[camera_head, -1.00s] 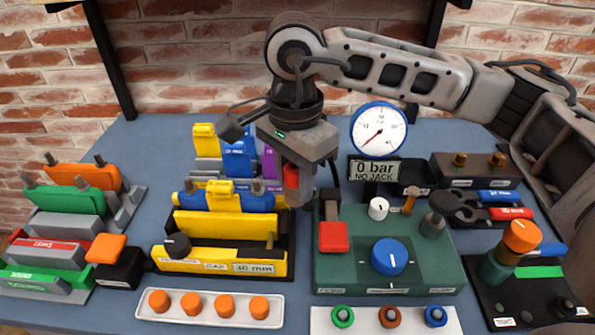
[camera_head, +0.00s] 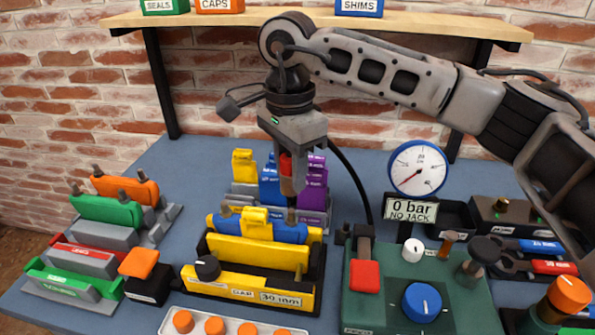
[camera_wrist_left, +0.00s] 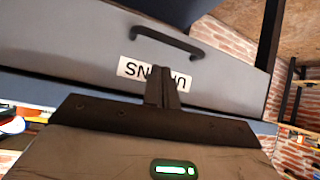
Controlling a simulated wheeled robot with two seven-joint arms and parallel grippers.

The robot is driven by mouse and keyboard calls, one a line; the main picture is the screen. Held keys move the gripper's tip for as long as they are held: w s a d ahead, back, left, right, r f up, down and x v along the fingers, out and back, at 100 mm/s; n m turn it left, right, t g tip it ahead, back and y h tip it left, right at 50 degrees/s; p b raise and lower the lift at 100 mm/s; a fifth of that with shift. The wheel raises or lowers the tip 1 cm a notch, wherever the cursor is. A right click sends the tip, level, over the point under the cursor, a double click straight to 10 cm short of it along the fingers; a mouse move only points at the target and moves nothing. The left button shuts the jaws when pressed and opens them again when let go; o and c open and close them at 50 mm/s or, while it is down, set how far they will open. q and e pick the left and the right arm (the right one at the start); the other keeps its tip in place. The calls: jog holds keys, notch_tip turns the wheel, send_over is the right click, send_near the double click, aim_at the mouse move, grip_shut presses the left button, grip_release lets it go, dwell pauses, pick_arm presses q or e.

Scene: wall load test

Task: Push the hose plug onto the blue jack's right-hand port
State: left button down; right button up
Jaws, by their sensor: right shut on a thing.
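The blue jack (camera_head: 290,232) lies in the yellow-and-black test frame (camera_head: 316,290), partly hidden by a yellow block. Its left port (camera_head: 225,211) stands up as a grey stub. My right gripper (camera_head: 293,186) points down over the jack's right-hand end, shut on the hose plug, which is mostly hidden between the fingers; red shows there. The plug's lower end is close above or at the right-hand port (camera_head: 291,216); I cannot tell whether they touch. In the left wrist view my left gripper (camera_wrist_left: 162,92) has its fingers together, empty, before a grey drawer front (camera_wrist_left: 225,88).
A black hose (camera_head: 357,178) curves down behind the green console (camera_head: 375,312). The gauge (camera_head: 417,168) stands above a "0 bar NO JACK" sign (camera_head: 410,210). Coloured blocks (camera_head: 313,185) stand behind the jack. A wooden shelf (camera_head: 430,25) spans the wall.

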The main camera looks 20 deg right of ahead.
aim_at(292, 210)
notch_tip(292, 210, down, 3)
jog(key=shift+f+b, duration=0.2)
jog(key=shift+b, duration=0.75)
jog(key=shift+f, duration=0.2)
pick_arm(q)
jog(key=shift+w+d+f, duration=0.15)
jog(key=shift+w+d, duration=0.05)
jog(key=shift+f, duration=0.15)
pick_arm(e)
jog(key=shift+f, duration=0.15)
